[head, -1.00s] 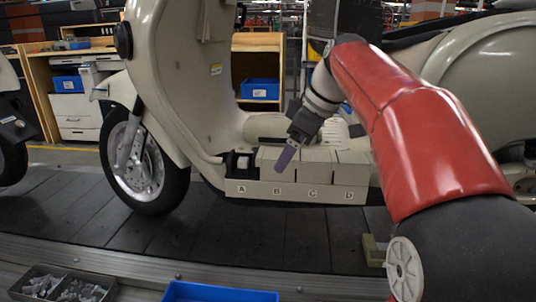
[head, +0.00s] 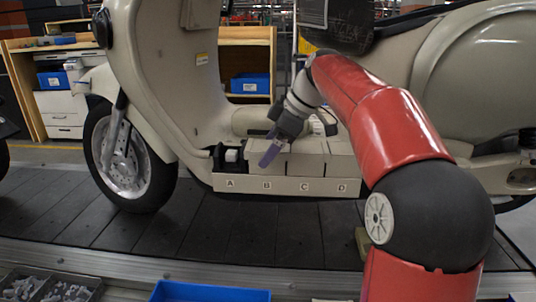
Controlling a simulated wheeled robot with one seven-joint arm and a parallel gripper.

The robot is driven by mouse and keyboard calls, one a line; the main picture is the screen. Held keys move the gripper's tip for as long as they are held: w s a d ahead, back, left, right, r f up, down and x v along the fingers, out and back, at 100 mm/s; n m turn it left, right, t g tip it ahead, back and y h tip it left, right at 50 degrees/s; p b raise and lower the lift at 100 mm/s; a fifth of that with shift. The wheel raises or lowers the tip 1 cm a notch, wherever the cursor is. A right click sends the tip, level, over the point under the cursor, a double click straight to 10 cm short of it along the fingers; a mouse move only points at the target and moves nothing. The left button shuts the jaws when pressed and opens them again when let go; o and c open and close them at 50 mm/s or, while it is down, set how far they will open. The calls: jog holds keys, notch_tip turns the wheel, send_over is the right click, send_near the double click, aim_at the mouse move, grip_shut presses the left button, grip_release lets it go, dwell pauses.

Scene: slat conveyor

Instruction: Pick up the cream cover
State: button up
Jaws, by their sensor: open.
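A cream box-like tray (head: 290,186) labelled A, B, C, D sits on the scooter's footboard. Cream block-shaped pieces fill B (head: 262,163), C (head: 306,158) and D (head: 341,157). Compartment A holds a dark piece with a small white part (head: 231,156). A rounded cream piece (head: 252,121) lies behind the tray. I cannot tell which of these is the cream cover. My gripper (head: 269,155), with purple fingers, hangs tilted over B. It is open, and no held thing shows. It hides part of the pieces at B, and contact cannot be made out.
The cream scooter (head: 165,75) stands on the dark slat conveyor (head: 215,235), its front wheel at left. A blue bin (head: 210,291) and a dark tray of small parts (head: 50,288) are at the front edge. A wooden workbench (head: 245,60) stands behind.

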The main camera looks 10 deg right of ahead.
jog(key=c, duration=1.1)
notch_tip(320, 180, up, 10)
jog(key=p, duration=0.3)
jog(key=shift+c, duration=0.9)
jog(key=shift+r, duration=0.1)
notch_tip(320, 180, up, 7)
jog(key=p, duration=0.6)
jog(key=shift+s, duration=0.1)
